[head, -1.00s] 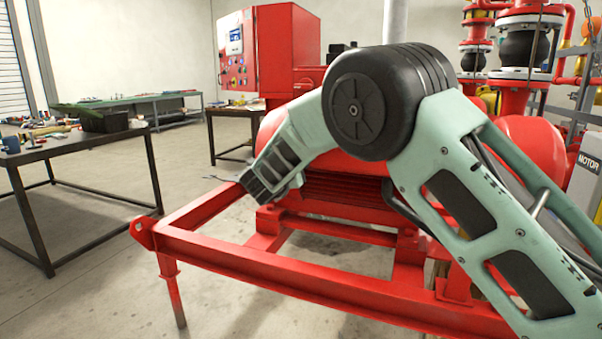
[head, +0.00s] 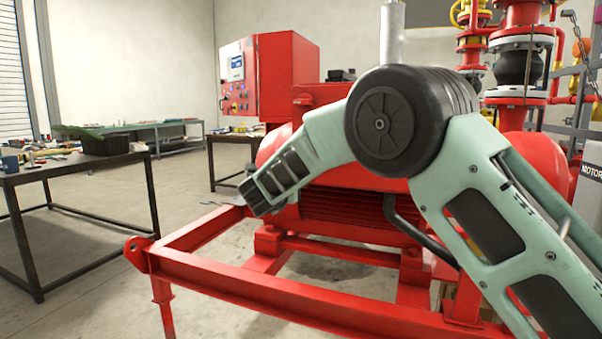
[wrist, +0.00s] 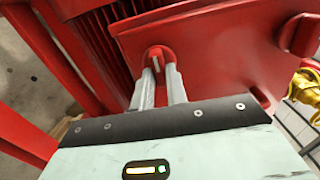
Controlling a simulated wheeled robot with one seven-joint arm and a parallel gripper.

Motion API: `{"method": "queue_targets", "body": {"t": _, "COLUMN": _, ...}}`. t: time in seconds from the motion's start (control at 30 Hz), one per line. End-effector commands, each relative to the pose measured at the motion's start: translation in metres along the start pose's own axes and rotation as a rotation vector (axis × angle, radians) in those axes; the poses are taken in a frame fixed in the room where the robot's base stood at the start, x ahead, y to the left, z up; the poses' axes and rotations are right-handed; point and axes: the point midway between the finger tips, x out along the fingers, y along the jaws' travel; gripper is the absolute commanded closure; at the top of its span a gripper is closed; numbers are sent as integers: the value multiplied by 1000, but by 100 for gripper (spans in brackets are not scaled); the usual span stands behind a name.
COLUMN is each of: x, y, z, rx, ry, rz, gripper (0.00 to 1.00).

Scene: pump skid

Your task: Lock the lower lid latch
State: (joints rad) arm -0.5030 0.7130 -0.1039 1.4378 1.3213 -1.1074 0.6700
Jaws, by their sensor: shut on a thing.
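In the wrist view, the lower lid latch (wrist: 157,57) is a small red rounded piece with a pale upright bar in it. It sits near the left end of a red lid or panel (wrist: 205,50). My gripper (wrist: 161,69) reaches it with two grey fingers, one on each side, and is shut on it. The fingertips partly cover the latch, so its exact turn is hard to tell. In the head view my gripper and the latch are hidden; only my arm shows, bent down towards the red skid.
A red skid frame (head: 255,290) runs across the front. A red control cabinet (head: 288,75) stands behind it. A dark-topped table (head: 75,167) with small items is at left. In the wrist view, a red block (wrist: 300,35) and brass fitting (wrist: 305,85) lie right.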

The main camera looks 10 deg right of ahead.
Motion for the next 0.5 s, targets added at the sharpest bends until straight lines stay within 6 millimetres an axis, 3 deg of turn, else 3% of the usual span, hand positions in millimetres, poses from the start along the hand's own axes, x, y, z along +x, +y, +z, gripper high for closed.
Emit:
{"method": "queue_targets", "body": {"t": 0.03, "x": -1, "y": 0, "z": 1, "rx": 2, "ry": -2, "rz": 1, "gripper": 100}}
{"method": "queue_targets", "body": {"t": 0.07, "x": -1, "y": 0, "z": 1, "rx": 2, "ry": -2, "rz": 1, "gripper": 80}}
{"method": "queue_targets", "body": {"t": 0.13, "x": 0, "y": 0, "z": 1, "rx": 1, "ry": -2, "rz": 1, "gripper": 64}}
{"method": "queue_targets", "body": {"t": 0.5, "x": -6, "y": 0, "z": 1, "rx": 1, "ry": -2, "rz": 1, "gripper": 64}}
